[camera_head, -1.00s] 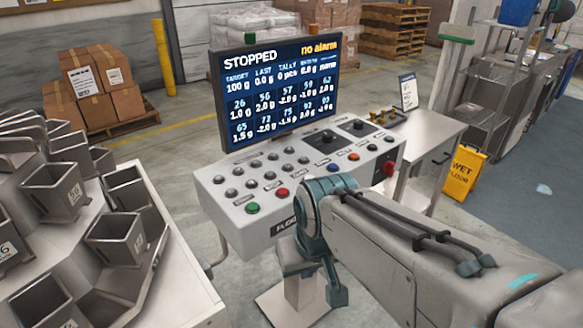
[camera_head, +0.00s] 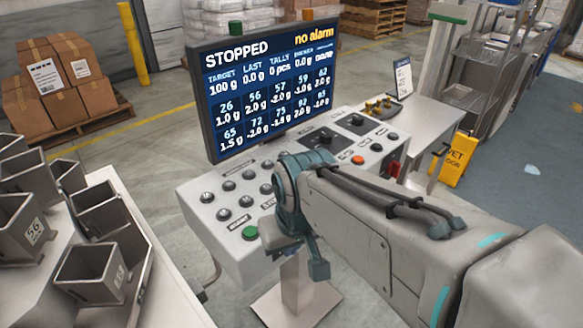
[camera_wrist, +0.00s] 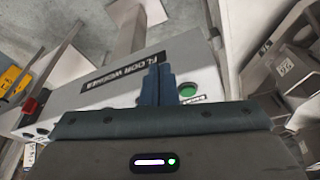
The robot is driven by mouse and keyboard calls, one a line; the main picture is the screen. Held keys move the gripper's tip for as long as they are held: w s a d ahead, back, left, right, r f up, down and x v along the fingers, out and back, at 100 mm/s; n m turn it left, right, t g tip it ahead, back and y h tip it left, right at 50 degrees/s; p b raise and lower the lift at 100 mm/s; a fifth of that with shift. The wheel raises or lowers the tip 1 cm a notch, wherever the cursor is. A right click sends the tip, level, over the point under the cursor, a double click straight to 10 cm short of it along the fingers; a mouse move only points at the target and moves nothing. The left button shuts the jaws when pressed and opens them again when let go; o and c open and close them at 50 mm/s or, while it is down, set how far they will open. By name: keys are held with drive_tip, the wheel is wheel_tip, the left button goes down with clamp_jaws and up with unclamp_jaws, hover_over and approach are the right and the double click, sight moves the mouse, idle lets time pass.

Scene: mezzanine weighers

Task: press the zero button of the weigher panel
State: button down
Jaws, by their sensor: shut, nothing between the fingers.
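The weigher panel (camera_head: 222,240) is a pale sloping console with rows of grey buttons (camera_head: 224,214), a green button (camera_head: 250,233) at its near left corner and an orange one (camera_head: 358,160). The button labels are too small to read, so I cannot tell which is zero. My arm covers the panel's middle front part. In the wrist view, my gripper (camera_wrist: 158,72) is shut and empty, its fingertips close in front of the panel (camera_wrist: 100,84). The green button (camera_wrist: 188,90) shows just right of the fingers. I cannot tell whether the fingertips touch the panel.
A screen (camera_head: 262,85) reading STOPPED and "no alarm" stands behind the panel. Grey hoppers (camera_head: 92,272) on a pale stand fill the left. A side table (camera_head: 425,128) and a yellow wet floor sign (camera_head: 455,158) are at the right. Boxes (camera_head: 60,95) stand at the back left.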

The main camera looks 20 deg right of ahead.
drive_tip(key=w+d+r+m+y+p, duration=0.3)
drive_tip(key=w+r+m+y+p, duration=0.2)
drive_tip(key=w+m+p, duration=0.45)
drive_tip(key=w+d+m+t+p, duration=0.2)
drive_tip(key=w+d+m+t, duration=0.2)
drive_tip(key=w+d+m, duration=0.4)
drive_tip(key=d+m, duration=0.3)
drive_tip(key=shift+w+d+r+t+p, duration=0.15)
drive_tip(key=shift+w+d+t+p, duration=0.1)
drive_tip(key=shift+w+t+p, duration=0.15)
drive_tip(key=shift+s, duration=0.1)
wheel_tip(320, 180, down, 8)
drive_tip(key=b, duration=0.5)
drive_tip(key=shift+r+b, duration=0.1)
drive_tip(key=shift+b, duration=0.3)
drive_tip(key=shift+f+b, duration=0.55)
drive_tip(key=shift+b, duration=0.1)
drive_tip(key=shift+f, duration=0.1)
